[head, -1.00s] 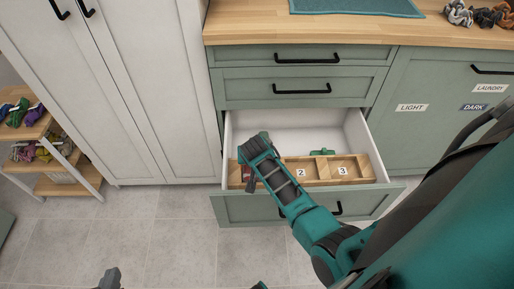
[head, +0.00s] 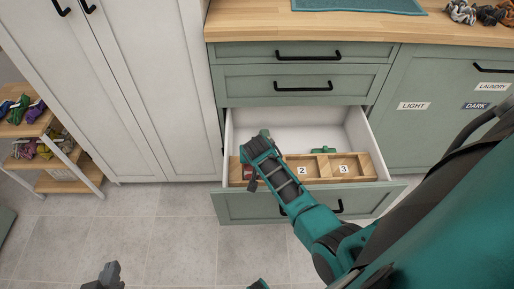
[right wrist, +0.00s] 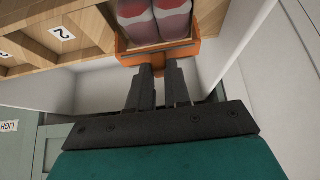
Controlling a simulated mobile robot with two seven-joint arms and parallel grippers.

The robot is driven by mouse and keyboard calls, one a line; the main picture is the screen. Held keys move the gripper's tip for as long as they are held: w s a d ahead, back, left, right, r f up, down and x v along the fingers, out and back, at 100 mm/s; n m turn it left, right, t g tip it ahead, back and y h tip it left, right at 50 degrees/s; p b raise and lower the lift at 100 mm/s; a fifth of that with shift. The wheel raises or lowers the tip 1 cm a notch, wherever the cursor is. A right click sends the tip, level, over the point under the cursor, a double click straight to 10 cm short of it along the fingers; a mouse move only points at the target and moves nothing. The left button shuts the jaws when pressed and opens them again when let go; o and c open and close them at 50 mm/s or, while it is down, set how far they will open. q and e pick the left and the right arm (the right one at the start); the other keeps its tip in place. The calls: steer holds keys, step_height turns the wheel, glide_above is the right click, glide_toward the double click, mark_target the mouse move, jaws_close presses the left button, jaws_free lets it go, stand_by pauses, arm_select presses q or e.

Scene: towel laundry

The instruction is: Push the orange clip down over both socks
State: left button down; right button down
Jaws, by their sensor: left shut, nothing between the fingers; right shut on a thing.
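In the right wrist view, two red-pink socks with pale grey bands, the left sock (right wrist: 136,18) and the right sock (right wrist: 173,18), stand side by side in a wooden compartment. The orange clip (right wrist: 160,54) lies across their near ends. My right gripper (right wrist: 160,72) is shut on the clip's near edge. In the head view my right arm reaches into the open drawer and hides most of the clip and socks. My left gripper (head: 110,272) is shut and empty, low at the left over the floor, far from the drawer.
The open drawer (head: 250,205) holds a wooden organizer (head: 322,178) with compartments labelled 2 and 3. A green item (head: 323,150) sits behind it.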

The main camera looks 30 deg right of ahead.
stand_by(0.6)
steer(key=shift+f, duration=0.4)
steer(key=shift+f+b, duration=0.25)
steer(key=shift+b, duration=0.1)
stand_by(0.5)
steer(key=shift+f+b, duration=0.35)
steer(key=shift+f, duration=0.15)
steer(key=shift+f, duration=0.2)
steer(key=shift+a+f, duration=0.1)
steer(key=shift+f, duration=0.15)
stand_by(0.7)
